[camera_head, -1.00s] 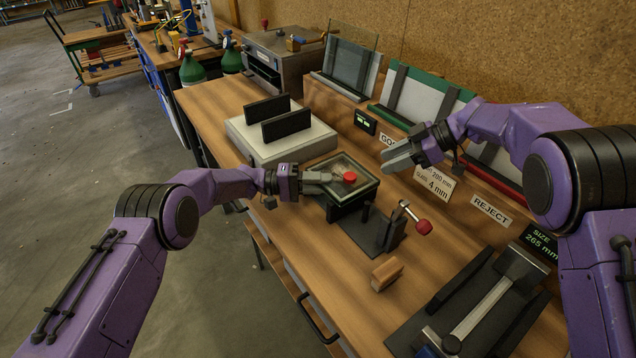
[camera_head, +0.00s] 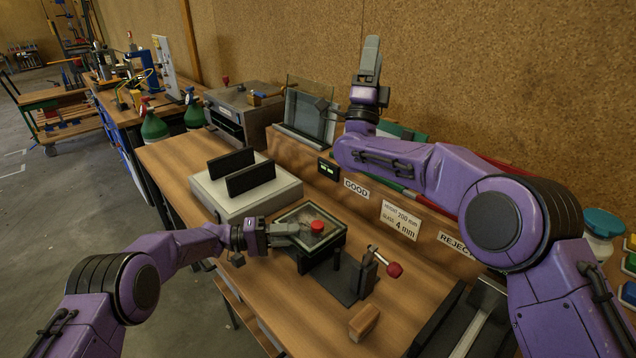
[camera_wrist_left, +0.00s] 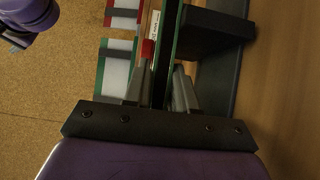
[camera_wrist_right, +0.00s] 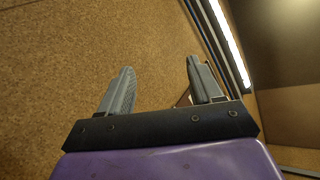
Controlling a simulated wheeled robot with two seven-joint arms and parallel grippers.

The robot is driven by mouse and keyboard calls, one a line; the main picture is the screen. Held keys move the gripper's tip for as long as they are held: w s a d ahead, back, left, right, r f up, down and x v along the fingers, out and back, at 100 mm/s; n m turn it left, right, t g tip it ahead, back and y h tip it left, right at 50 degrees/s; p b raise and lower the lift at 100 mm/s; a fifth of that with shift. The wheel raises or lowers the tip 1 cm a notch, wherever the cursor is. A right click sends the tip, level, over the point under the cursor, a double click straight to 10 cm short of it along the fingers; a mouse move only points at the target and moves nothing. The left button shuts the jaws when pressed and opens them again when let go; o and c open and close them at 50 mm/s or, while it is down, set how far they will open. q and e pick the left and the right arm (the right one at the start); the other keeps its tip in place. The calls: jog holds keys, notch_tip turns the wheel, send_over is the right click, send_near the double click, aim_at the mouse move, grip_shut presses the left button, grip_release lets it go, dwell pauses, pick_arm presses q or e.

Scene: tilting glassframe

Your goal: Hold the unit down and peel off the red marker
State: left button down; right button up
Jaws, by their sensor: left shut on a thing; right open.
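The unit (camera_head: 325,246), a dark-framed flat glass piece, lies on a dark fixture on the workbench. The red marker (camera_head: 317,226) sits on its top face; it also shows at the glass's edge in the left wrist view (camera_wrist_left: 147,50). My left gripper (camera_head: 285,236) is shut on the unit's left edge, with one finger on each face in the left wrist view. My right gripper (camera_head: 369,62) is raised high in front of the cork wall, fingers up, away from the unit. In the right wrist view its fingers (camera_wrist_right: 160,88) are apart with nothing between them.
A lever with a red knob (camera_head: 393,270) stands right of the unit. A wooden block (camera_head: 364,322) lies in front. A pale box with two black uprights (camera_head: 248,190) stands behind left.

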jog(key=d+f+m+g+h, duration=0.5)
jog(key=d+m+g+h, duration=0.15)
jog(key=m+g, duration=0.5)
jog(key=m+g+y, duration=0.1)
jog(key=g+y, duration=1.3)
jog(key=y, duration=0.4)
send_over(318, 224)
jog(key=s, duration=0.2)
notch_tip(318, 224, down, 18)
jog(key=f, duration=0.4)
jog(key=w+f, duration=0.1)
jog(key=f, duration=0.7)
jog(key=shift+w+f, duration=0.1)
jog(key=shift+w, duration=0.2)
jog(key=shift+c, duration=0.3)
